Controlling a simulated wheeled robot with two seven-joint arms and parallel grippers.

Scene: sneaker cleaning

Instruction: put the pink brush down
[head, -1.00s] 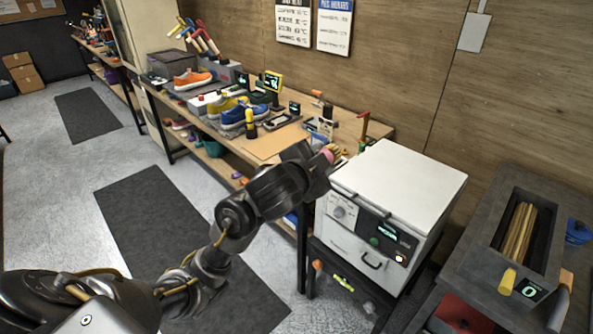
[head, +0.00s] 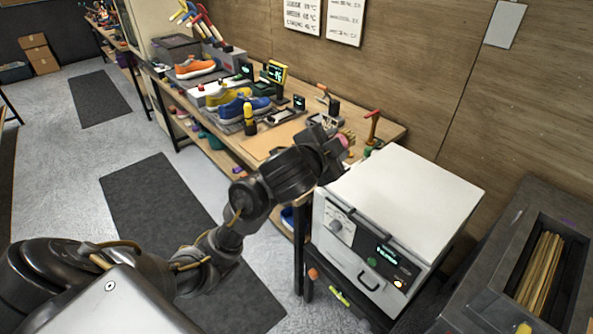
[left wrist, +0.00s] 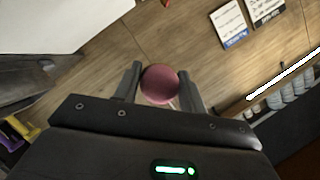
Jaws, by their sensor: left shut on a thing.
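My left gripper (left wrist: 160,90) is shut on the pink brush (left wrist: 160,84). In the left wrist view only its round pink end shows between the two fingers. In the head view my left gripper (head: 336,150) is over the near right end of the wooden workbench (head: 258,143), beside the white box-shaped machine. A bit of pink shows at its tip there, and the rest of the brush is mostly hidden by the gripper. I cannot tell whether the brush touches anything below. My right gripper is not in view.
The white machine (head: 412,200) stands right of the gripper. A red-handled tool (head: 373,125) stands upright close behind. Blue (head: 244,107) and orange (head: 194,68) shoes and small displays sit farther along the bench. A bare board patch (head: 272,140) lies left of the gripper.

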